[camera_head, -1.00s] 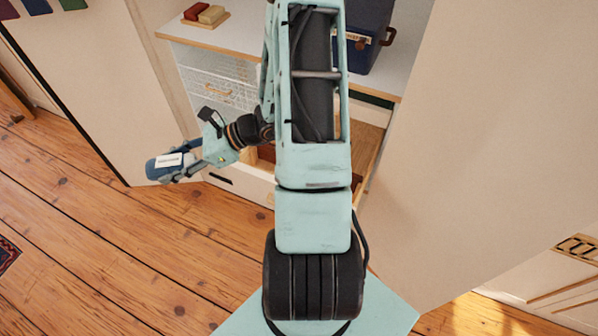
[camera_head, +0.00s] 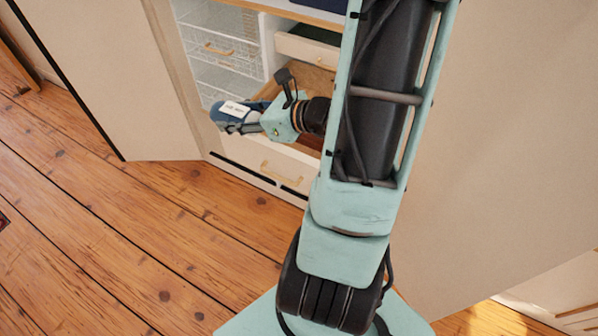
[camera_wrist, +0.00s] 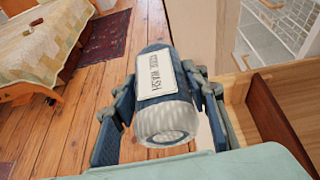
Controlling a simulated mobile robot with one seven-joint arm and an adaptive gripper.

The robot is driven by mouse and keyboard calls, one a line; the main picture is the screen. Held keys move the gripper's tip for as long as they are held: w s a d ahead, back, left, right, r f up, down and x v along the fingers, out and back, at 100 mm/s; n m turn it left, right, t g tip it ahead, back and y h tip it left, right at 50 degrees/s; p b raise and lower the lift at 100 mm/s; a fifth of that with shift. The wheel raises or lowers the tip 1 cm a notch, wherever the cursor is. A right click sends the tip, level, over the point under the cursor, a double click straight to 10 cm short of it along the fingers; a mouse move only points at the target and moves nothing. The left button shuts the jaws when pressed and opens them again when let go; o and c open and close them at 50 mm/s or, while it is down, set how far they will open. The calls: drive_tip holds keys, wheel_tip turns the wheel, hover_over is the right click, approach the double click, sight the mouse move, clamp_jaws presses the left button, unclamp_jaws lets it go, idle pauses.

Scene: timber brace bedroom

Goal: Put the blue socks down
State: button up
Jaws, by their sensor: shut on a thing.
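The blue socks (camera_wrist: 152,62) are a rolled bundle with a white label band and a pale ribbed end. My gripper (camera_wrist: 158,98) is shut on them, one finger on each side. In the head view the blue socks (camera_head: 228,112) are at the left end of my gripper (camera_head: 250,122), at the left side of an open wooden drawer (camera_head: 283,165) low in the cabinet. The drawer also shows at the right of the wrist view (camera_wrist: 285,80), with a brown divider in it. My arm hides part of the drawer.
White wire baskets (camera_head: 207,45) are stacked at the left in the cabinet. A slightly open drawer (camera_head: 308,50) sits above the wooden one. Cabinet doors (camera_head: 100,75) stand open on both sides. A bed (camera_wrist: 40,45) and rug lie beyond.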

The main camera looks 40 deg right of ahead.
drive_tip(key=shift+s+d+f+b, duration=0.25)
drive_tip(key=shift+d+f+b, duration=0.1)
drive_tip(key=shift+d+f, duration=0.1)
drive_tip(key=shift+m+h, duration=0.3)
drive_tip(key=s+d+f, duration=0.1)
drive_tip(key=d+f, duration=0.3)
drive_tip(key=s+d+f+b, duration=0.1)
drive_tip(key=s+d+f, duration=0.1)
drive_tip(key=d+f, duration=0.2)
drive_tip(key=s+d+f+b, duration=0.1)
drive_tip(key=d+f, duration=0.4)
drive_tip(key=shift+s+d, duration=0.1)
drive_tip(key=shift+s, duration=0.2)
drive_tip(key=shift+r, duration=0.1)
drive_tip(key=shift+f+b, duration=0.65)
drive_tip(key=shift+b, duration=0.1)
drive_tip(key=o, duration=0.9)
